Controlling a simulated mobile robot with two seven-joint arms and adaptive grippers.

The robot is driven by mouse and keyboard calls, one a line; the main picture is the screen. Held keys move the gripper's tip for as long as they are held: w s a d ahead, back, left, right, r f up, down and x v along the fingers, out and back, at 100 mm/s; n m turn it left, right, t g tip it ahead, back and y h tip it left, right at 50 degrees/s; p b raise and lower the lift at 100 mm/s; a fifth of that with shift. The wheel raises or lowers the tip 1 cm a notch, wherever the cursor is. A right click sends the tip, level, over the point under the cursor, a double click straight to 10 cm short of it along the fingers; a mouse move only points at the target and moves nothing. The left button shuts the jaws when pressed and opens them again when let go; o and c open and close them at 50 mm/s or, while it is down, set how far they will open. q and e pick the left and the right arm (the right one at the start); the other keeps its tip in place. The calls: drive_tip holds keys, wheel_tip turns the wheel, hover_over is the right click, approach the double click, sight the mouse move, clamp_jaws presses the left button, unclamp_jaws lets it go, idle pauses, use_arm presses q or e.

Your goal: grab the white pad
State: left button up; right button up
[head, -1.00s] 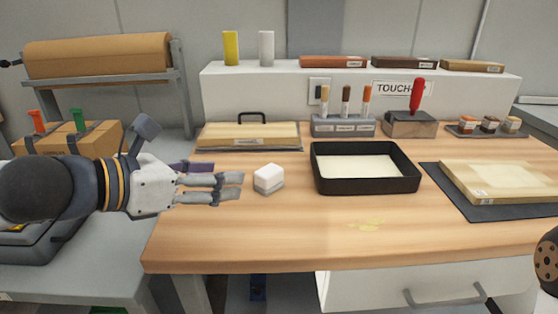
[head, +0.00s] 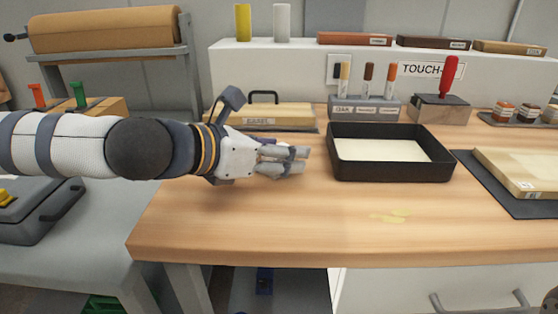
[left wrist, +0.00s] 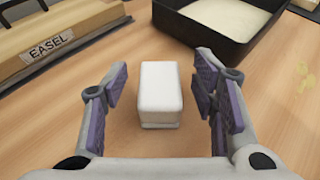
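The white pad (left wrist: 160,91) is a small white block on the wooden table. In the left wrist view it sits between the two fingers of my left gripper (left wrist: 160,108), with a gap on each side. The fingers are open and have purple pads. In the head view my left gripper (head: 285,160) is low over the table, left of the black tray, and its fingers and hand hide the white pad. My right gripper does not show clearly in either view.
A black tray (head: 340,168) with a pale filling stands right of my left gripper. A board labelled EASEL (head: 262,117) lies behind it. A wooden panel on a dark mat (head: 535,207) is at the right. The front of the wooden table (head: 250,225) is mostly clear.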

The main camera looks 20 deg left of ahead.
use_arm(q)
drive_tip(key=c, duration=1.2)
drive_tip(key=shift+o, duration=0.2)
